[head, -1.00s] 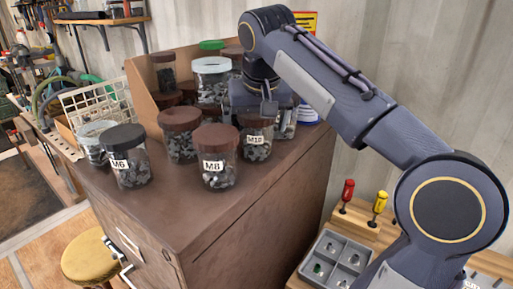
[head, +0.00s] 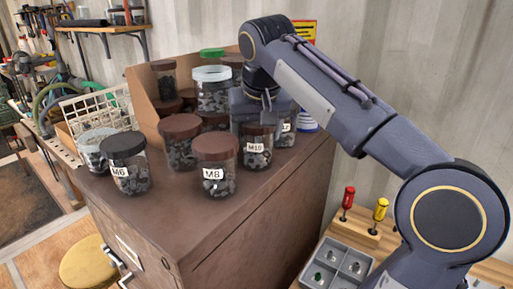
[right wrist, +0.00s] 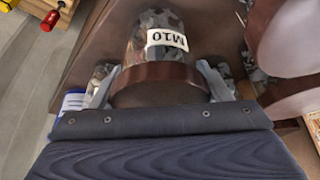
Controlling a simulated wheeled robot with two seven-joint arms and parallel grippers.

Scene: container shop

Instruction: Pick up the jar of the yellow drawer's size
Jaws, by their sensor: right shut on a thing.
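The M10 jar (head: 256,154) is clear with a brown lid and dark metal pieces inside. It stands upright on the brown cabinet top (head: 190,212), at the right of the front jars. My right gripper (right wrist: 158,88) is shut on this jar, with a finger on either side of its brown lid; the label M10 shows in the right wrist view. In the head view my right gripper (head: 262,108) is over and behind the lid. The M8 jar (head: 216,165), brown-lidded, and the M6 jar (head: 126,165), black-lidded, stand to its left. No yellow drawer shows. My left gripper is not in view.
More jars crowd behind, including one with a pale lid (head: 213,90). A grey parts tray (head: 335,262) and red and yellow screwdrivers (head: 380,210) are at lower right. The cabinet's front top is clear.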

